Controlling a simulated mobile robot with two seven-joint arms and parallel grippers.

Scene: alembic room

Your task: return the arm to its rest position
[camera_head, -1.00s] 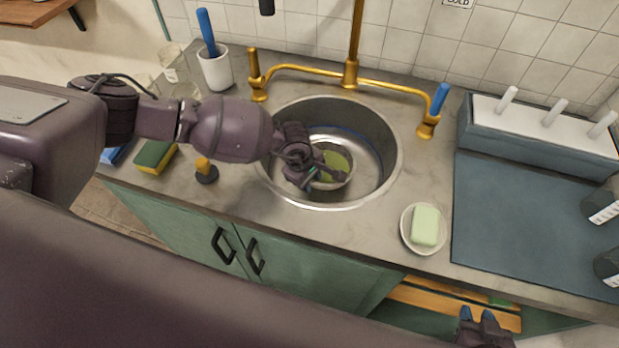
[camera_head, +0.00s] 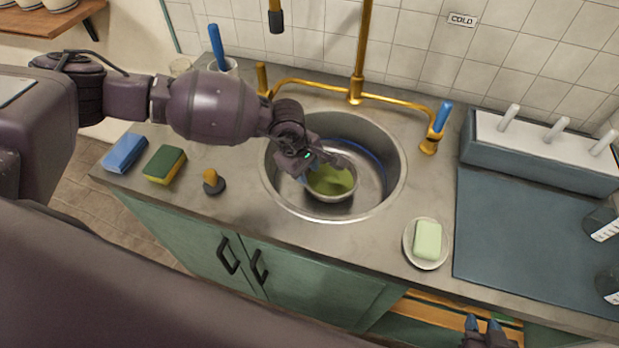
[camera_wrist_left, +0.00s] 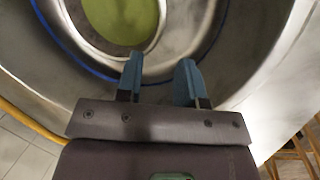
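My left gripper (camera_head: 322,172) is over the round metal sink (camera_head: 385,197), at the far side of a bowl (camera_head: 340,197) with green contents. In the left wrist view its two blue fingers (camera_wrist_left: 159,82) stand apart with nothing between them. The bowl, its green inside (camera_wrist_left: 120,20) showing there, lies beyond the fingertips. My left arm reaches across the counter from the left. My right gripper (camera_head: 483,325) shows only at the bottom edge, low in front of the counter, with its two blue fingertips apart and nothing visible between them.
A brass faucet (camera_head: 357,88) stands behind the sink. Blue and yellow-green sponges (camera_head: 164,166) and a small yellow-topped stopper (camera_head: 212,181) lie left of it. A soap dish (camera_head: 411,256) with green soap and a blue-grey mat (camera_head: 520,235) are at right.

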